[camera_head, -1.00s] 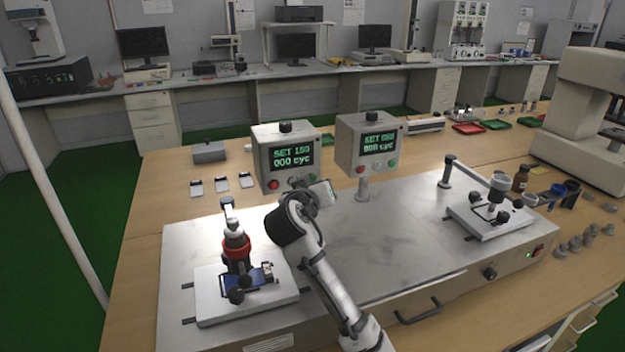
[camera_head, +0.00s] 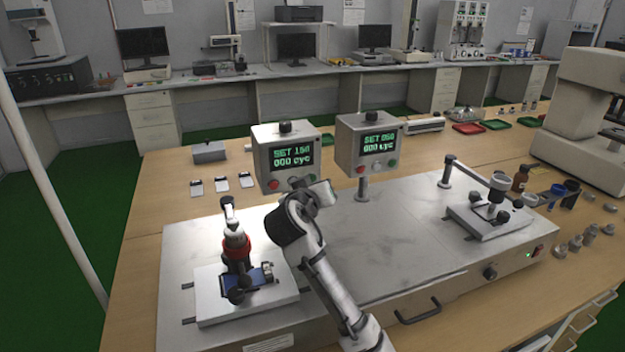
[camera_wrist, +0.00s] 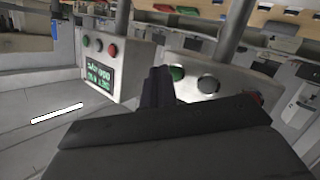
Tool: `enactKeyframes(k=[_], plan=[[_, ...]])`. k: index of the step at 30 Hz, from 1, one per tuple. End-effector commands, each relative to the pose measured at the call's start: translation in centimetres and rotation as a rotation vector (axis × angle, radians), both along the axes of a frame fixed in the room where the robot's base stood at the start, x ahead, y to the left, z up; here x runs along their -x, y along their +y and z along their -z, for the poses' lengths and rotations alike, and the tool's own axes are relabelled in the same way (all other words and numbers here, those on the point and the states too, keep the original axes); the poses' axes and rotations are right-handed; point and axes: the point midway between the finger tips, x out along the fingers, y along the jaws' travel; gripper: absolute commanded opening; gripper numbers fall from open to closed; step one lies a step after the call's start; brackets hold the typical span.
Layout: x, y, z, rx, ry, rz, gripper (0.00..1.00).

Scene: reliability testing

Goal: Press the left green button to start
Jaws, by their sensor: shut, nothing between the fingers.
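The left control box (camera_head: 285,155) has a lit green display, with a red button (camera_head: 274,184) low on its face. In the wrist view this box is nearer, and its green button (camera_wrist: 177,73) shows just right of my fingertips. In the head view my gripper hides or crowds that green button. My gripper (camera_wrist: 157,76) is shut and empty, its tips close to the green button; I cannot tell whether they touch it. In the head view my gripper (camera_head: 300,187) is in front of the left box's lower right part.
A second control box (camera_head: 371,143) with its own red and green buttons stands close on the right. Below are a grey test bench (camera_head: 380,240), a left fixture with a red collar (camera_head: 236,247) and a right fixture (camera_head: 490,215).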

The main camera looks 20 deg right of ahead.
Motion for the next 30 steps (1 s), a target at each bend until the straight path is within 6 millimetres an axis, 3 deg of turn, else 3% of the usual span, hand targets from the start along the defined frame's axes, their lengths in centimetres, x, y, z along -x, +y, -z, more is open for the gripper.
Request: enactKeyframes(k=[30], plan=[[-1.2, 0.0, 0.0, 0.000, 0.000, 0.000, 0.00]])
